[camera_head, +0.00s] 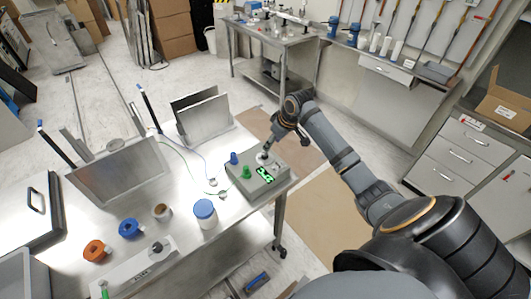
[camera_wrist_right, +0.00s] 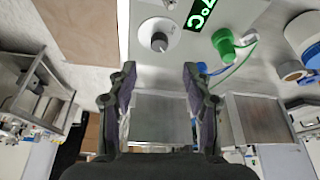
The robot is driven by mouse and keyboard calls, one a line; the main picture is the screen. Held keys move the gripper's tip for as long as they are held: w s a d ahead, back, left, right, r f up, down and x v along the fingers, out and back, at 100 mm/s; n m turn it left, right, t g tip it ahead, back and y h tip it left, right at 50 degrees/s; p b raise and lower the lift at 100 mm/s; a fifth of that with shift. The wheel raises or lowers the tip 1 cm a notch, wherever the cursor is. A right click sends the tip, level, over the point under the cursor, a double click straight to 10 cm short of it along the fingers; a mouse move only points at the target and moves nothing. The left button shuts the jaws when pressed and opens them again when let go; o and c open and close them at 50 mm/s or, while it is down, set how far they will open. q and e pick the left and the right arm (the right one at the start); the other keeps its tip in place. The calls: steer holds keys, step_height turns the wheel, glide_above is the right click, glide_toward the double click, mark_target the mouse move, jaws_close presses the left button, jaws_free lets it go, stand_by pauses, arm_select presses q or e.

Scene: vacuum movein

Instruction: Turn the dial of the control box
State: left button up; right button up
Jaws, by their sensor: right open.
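The control box (camera_head: 254,178) is a grey box on the right end of the steel table, with a lit green display (camera_head: 265,174), a green plug and a blue plug on it. Its dial (camera_wrist_right: 159,41) is a round white disc with a dark knob, near the top of the right wrist view. My right gripper (camera_wrist_right: 157,70) is open and empty, with the dial just beyond and between its fingertips. In the head view this gripper (camera_head: 267,151) points down at the dial, which it partly hides. I cannot tell whether it touches the dial. My left gripper is not in view.
On the table stand a blue-lidded white jar (camera_head: 204,212), orange (camera_head: 96,250) and blue (camera_head: 130,229) rings, a long grey device (camera_head: 138,268) and upright metal plates (camera_head: 119,175). Thin wires run near the box. Open floor lies right of the table.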

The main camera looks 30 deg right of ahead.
mark_target(265, 154)
steer(key=p+x, duration=0.1)
steer(key=x, duration=0.8)
steer(key=shift+f, duration=0.1)
jaws_close()
